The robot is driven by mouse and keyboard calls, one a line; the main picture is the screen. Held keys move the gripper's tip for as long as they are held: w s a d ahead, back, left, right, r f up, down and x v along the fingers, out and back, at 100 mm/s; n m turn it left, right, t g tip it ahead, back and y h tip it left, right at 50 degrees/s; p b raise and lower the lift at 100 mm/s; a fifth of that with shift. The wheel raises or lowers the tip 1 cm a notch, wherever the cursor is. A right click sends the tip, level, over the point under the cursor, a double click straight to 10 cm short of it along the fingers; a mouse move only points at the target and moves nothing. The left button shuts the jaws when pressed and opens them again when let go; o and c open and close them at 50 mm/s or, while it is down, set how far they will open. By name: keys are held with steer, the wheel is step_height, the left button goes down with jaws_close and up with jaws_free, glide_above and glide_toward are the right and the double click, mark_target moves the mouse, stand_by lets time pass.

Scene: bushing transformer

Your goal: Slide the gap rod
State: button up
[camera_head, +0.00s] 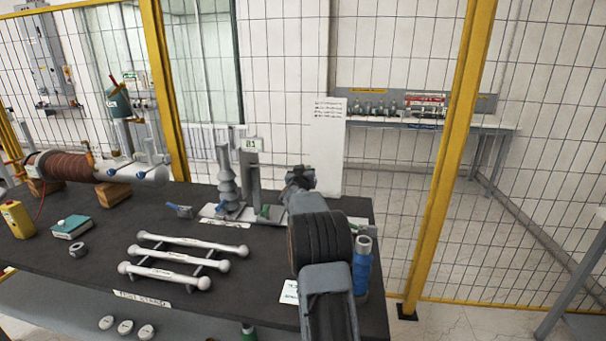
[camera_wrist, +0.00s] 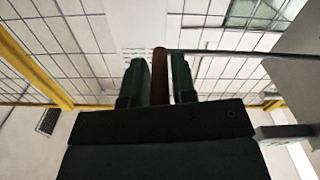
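In the wrist view, the two green fingers of my gripper (camera_wrist: 160,84) stand apart. An upright brown piece (camera_wrist: 160,70) shows between them, with a narrow light gap at its right side. A thin dark rod (camera_wrist: 235,54) runs right from near its top towards a large grey surface; I cannot tell whether the two are joined. In the head view, my gripper (camera_head: 300,177) is at the bench's back edge, right of the grey stand (camera_head: 251,172) labelled B1 and a ribbed grey insulator (camera_head: 226,178). The rod cannot be made out there.
On the dark bench (camera_head: 90,240), a rack with white rods (camera_head: 180,259) lies left of my arm. A blue cylinder (camera_head: 362,268) stands close to my arm's right side. A brown ribbed bushing (camera_head: 65,166) lies far left. A mesh fence (camera_head: 270,90) stands behind.

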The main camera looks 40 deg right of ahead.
steer(key=shift+o, duration=1.4)
steer(key=b+v, duration=0.2)
steer(key=v, duration=1.1)
steer(key=shift+s+a, duration=0.25)
steer(key=shift+a, duration=0.05)
